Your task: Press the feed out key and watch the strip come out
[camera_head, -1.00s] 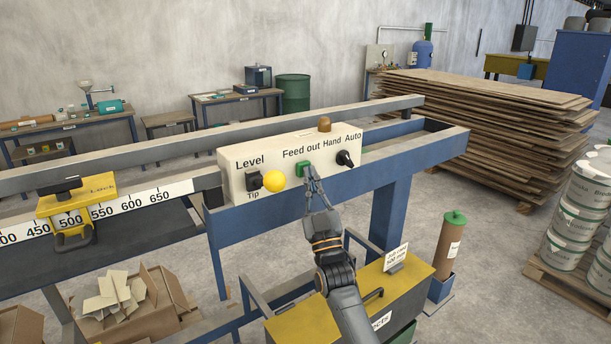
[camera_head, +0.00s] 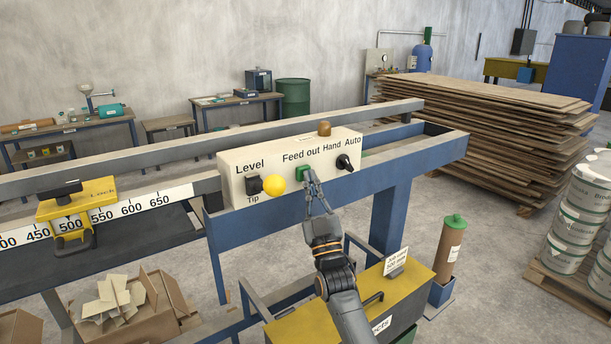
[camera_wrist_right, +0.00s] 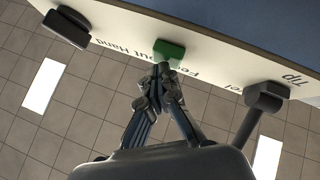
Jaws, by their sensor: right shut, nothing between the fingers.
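The cream control panel (camera_head: 233,178) sits on the blue machine frame in the head view. Its green feed out key (camera_head: 302,174) is under the words "Feed out". In the right wrist view the green key (camera_wrist_right: 169,49) is just beyond my fingertips. My right gripper (camera_head: 311,177) is shut and empty, its tips at the right edge of the key. I cannot tell whether they touch it. No strip coming out shows. My left gripper is not in view.
A yellow-topped box (camera_head: 290,328) stands below my right arm. A yellow clamp (camera_head: 72,203) sits on the scale at left.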

